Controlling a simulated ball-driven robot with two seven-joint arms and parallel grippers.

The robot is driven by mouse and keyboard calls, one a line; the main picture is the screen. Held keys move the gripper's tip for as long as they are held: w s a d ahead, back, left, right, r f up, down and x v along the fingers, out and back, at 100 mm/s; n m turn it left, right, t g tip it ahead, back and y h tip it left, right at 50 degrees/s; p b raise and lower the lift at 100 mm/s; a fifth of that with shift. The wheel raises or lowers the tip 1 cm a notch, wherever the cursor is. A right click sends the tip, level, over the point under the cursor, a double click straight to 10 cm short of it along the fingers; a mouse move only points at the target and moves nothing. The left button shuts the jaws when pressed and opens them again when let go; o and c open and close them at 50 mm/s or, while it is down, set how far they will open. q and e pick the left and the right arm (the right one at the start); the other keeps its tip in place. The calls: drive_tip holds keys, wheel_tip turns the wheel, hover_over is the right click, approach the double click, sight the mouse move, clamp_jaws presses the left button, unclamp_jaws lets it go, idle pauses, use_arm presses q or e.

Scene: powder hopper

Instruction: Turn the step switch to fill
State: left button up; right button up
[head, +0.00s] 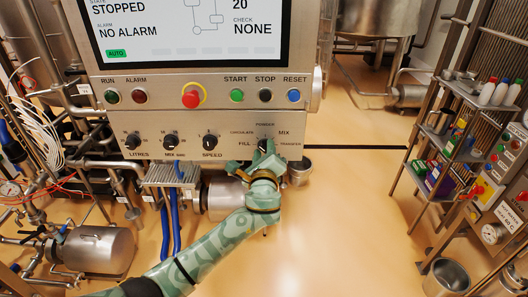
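The step switch (264,141) is on the lower right of the control panel, ringed by the labels FILL, CIRCULATE, POWDER, MIX and TRANSFER. Only a small dark part of its knob shows, so I cannot tell for sure which label it points to. My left gripper (264,152) is at the switch, its green fingers covering the lower part of the knob. Whether the fingers are closed on the knob or just beside it is hidden. The FILL label (244,144) is just left of the switch. My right gripper is not in view.
The panel (223,134) also carries litres (132,141), mix (170,141) and speed (209,141) knobs. Above are run and alarm lamps, a red emergency button (191,97) and start, stop and reset buttons. A screen reads STOPPED, NO ALARM. Pipes crowd the left; a shelf (440,150) stands right.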

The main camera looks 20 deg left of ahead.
use_arm(q)
clamp_jaws()
drive_tip(key=n+b, duration=0.2)
drive_tip(key=n, duration=0.2)
drive_tip(key=shift+f+b, duration=0.2)
drive_tip(key=shift+b, duration=0.2)
drive_tip(key=shift+n+b, duration=1.2)
drive_tip(key=shift+n, duration=1.3)
unclamp_jaws()
